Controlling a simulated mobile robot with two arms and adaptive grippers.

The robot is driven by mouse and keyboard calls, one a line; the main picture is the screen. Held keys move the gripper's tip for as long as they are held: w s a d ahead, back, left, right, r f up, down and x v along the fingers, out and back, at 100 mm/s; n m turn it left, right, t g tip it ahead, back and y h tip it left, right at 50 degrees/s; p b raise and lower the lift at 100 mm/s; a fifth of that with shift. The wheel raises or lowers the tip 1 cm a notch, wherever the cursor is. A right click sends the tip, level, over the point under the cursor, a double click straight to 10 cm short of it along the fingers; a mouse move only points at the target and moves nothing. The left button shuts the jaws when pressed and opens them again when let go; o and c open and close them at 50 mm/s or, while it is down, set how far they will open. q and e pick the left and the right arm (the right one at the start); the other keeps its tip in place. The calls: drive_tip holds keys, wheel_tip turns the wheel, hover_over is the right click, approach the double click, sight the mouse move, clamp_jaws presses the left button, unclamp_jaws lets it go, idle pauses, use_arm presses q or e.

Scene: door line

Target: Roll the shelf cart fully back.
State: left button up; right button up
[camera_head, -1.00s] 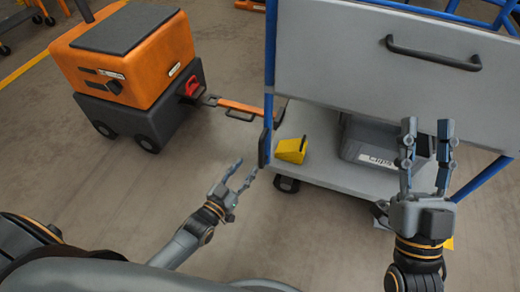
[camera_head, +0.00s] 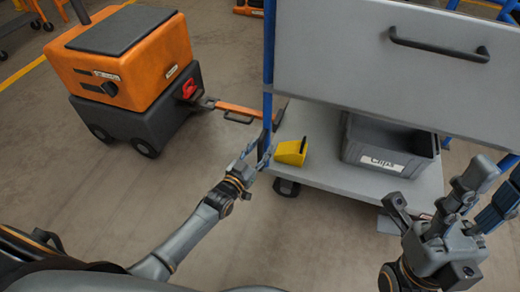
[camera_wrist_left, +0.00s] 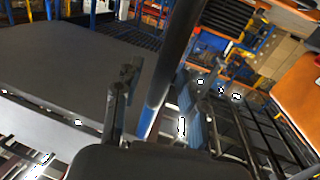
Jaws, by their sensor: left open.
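The shelf cart (camera_head: 340,75) stands at the upper right in the head view, with a pale front panel, a black bar handle (camera_head: 438,45), blue posts and a grey lower shelf (camera_head: 325,170). My left gripper (camera_head: 254,158) is open at the cart's front left post. In the left wrist view its fingers (camera_wrist_left: 158,105) stand either side of a dark upright bar (camera_wrist_left: 176,50) with blue below it; I cannot tell whether they touch it. My right gripper (camera_head: 435,195) looks open near the cart's front right corner, and that corner post is mostly hidden behind it.
A grey bin (camera_head: 390,147) labelled "Clips" and a yellow wedge (camera_head: 291,152) sit on the lower shelf. An orange and black wheeled machine (camera_head: 135,75) stands to the left, its orange tow bar (camera_head: 225,108) reaching toward the cart. The floor in front is clear.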

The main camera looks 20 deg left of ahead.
use_arm(q)
clamp_jaws()
drive_tip(key=shift+d, duration=0.15)
